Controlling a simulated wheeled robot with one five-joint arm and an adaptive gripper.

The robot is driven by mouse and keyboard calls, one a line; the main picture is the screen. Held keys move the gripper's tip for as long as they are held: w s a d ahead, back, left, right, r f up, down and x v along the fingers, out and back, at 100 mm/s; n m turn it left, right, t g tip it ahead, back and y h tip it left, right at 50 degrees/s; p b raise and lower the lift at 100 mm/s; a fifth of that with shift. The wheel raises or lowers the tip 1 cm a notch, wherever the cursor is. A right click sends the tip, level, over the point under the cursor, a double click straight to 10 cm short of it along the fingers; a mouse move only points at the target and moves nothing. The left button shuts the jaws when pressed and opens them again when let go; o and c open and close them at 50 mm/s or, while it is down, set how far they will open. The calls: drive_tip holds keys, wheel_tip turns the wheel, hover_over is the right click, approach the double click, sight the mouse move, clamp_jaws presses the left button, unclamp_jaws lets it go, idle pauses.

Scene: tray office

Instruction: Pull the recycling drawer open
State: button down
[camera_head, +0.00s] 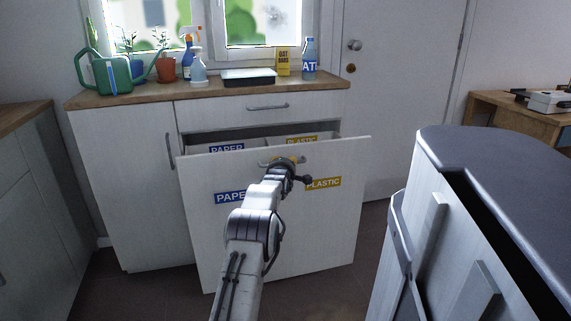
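The recycling drawer (270,235) is a tall white front under the counter, standing pulled out part way from the cabinet. It has blue PAPER and yellow PLASTIC labels on its face. Behind its top edge, bins with matching PAPER (227,149) and PLASTIC (301,140) labels show in the gap. The drawer's metal handle (265,163) is near the top middle of the front. My gripper (290,163) is at this handle, reaching from below. My own wrist hides most of the fingers, so their closure on the handle cannot be made out.
A wooden counter (150,97) above holds a green watering can (108,75), spray bottles, a potted plant, a tray, a yellow box and a blue bottle. A grey-topped cabinet (500,165) stands close at right. Dark floor (335,285) shows between it and the drawer.

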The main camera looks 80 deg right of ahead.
drive_tip(key=shift+f, duration=0.1)
drive_tip(key=c, duration=1.1)
unclamp_jaws()
drive_tip(key=shift+a, duration=0.15)
drive_tip(key=shift+a+r, duration=0.4)
drive_tip(key=shift+a, duration=1.5)
drive_tip(key=shift+a+r, duration=0.35)
drive_tip(key=shift+a, duration=1.6)
drive_tip(key=shift+a+r, duration=0.4)
drive_tip(key=shift+a, duration=1.5)
